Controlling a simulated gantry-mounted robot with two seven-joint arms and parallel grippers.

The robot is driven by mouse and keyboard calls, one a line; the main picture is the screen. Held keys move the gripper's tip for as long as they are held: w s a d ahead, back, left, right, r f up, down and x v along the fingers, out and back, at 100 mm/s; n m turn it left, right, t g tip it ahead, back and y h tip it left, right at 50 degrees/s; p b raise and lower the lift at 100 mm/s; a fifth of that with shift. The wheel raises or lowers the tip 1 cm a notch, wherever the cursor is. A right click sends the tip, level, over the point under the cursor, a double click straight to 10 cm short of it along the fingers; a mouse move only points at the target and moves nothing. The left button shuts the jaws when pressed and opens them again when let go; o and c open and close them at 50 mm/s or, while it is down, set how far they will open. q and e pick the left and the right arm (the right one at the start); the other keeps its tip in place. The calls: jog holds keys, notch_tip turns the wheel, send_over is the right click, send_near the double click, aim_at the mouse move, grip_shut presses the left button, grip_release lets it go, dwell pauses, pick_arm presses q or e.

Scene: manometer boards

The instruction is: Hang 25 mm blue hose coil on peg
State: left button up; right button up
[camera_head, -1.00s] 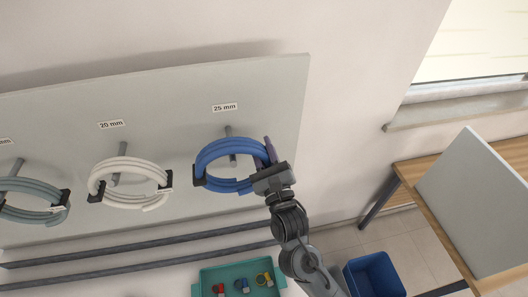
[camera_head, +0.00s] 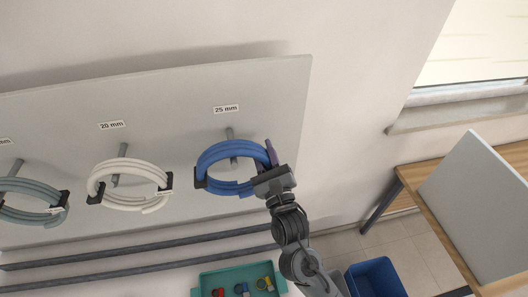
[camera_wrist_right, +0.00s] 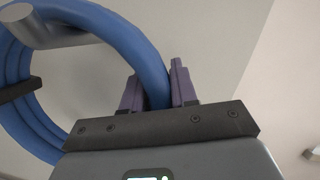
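The blue hose coil (camera_head: 210,154) hangs in front of the grey board under the "25 mm" label (camera_head: 226,109). The grey peg (camera_head: 231,134) under that label runs from the board into the coil's ring, and its end shows inside the loop. The right wrist view also shows the peg (camera_wrist_right: 50,33) reaching through the ring of the blue coil (camera_wrist_right: 135,45). My right gripper (camera_head: 270,156) grips the coil's right side. In the right wrist view its purple fingers (camera_wrist_right: 155,90) stand on both sides of the hose. My left gripper is not in view.
A white coil (camera_head: 125,165) hangs under the "20 mm" label, and a grey-green coil (camera_head: 30,187) at far left. Below are dark rails (camera_head: 140,247) and a teal tray (camera_head: 205,279) with small coloured parts. A blue bin (camera_head: 375,278) and wooden table (camera_head: 430,222) stand at right.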

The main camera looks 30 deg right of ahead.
jog(key=o, duration=0.5)
jog(key=shift+o, duration=0.2)
jog(key=b+v, duration=0.2)
jog(key=v, duration=0.9)
jog(key=s+f+n+g+y, duration=0.3)
jog(key=f+n+g, duration=0.1)
jog(key=f+n, duration=0.45)
jog(key=s+f+n+g+y, duration=0.2)
jog(key=f+n+g+y, duration=0.15)
jog(key=f+n, duration=0.45)
jog(key=s+f+n+g+h, duration=0.1)
jog(key=s+f+n+g, duration=0.4)
jog(key=n, duration=0.5)
jog(key=s+f+n+g+h, duration=0.1)
jog(key=s+f+n+g, duration=0.1)
jog(key=s+n+g, duration=0.45)
notch_tip(320, 180, up, 23)
jog(key=n+t+p, duration=0.1)
jog(key=n+p, duration=0.2)
jog(key=p, duration=2)
jog(key=shift+t, duration=0.4)
